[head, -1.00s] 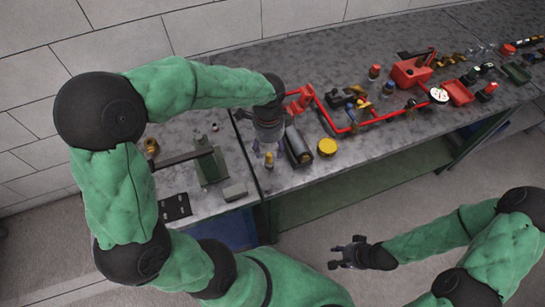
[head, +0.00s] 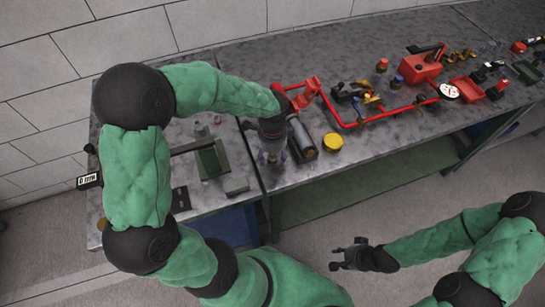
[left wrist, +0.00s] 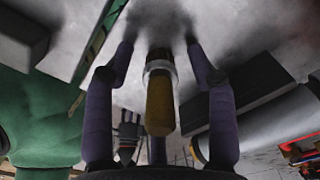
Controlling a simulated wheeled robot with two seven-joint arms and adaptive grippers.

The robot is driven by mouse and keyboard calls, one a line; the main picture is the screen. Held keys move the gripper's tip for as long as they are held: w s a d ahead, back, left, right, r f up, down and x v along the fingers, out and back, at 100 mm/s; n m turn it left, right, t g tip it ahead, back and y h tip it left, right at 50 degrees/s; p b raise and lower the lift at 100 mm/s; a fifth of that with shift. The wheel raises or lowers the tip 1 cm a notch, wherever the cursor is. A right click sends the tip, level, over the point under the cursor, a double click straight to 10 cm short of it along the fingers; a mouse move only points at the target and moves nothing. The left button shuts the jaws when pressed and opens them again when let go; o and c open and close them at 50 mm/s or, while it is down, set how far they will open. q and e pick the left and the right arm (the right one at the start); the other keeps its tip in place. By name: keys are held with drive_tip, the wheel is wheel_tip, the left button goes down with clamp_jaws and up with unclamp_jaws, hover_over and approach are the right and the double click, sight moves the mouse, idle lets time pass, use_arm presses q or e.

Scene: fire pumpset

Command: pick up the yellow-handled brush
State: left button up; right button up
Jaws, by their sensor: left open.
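The yellow-handled brush (left wrist: 160,100) shows in the left wrist view, its yellow handle with a pale metal band towards the far end. It lies between the two fingers of my left gripper (left wrist: 158,48), with a gap on each side. In the head view my left gripper (head: 271,158) points down over the bench's front part and largely hides the brush. The left gripper is open. My right gripper (head: 342,258) hangs empty over the floor in front of the bench, its fingers apart.
A dark cylinder in a tray (head: 303,141) and a yellow round cap (head: 333,141) stand close right of my left gripper. A green box (head: 212,162) and a grey block (head: 236,185) lie to its left. Red pipework (head: 345,122) runs along the bench to the right.

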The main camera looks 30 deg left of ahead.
use_arm(q)
clamp_jaws()
drive_tip(key=shift+r, duration=0.1)
drive_tip(key=shift+r+p, duration=0.3)
drive_tip(key=shift+r, duration=0.15)
wheel_tip(320, 180, up, 2)
drive_tip(key=shift+r+p, duration=0.1)
drive_tip(key=shift+p, duration=0.45)
drive_tip(key=s+d+r+p, duration=0.4)
drive_tip(key=s+d+r, duration=0.3)
drive_tip(key=d, duration=0.5)
wheel_tip(320, 180, up, 3)
drive_tip(key=shift+s+f, duration=0.1)
drive_tip(key=shift+s, duration=0.1)
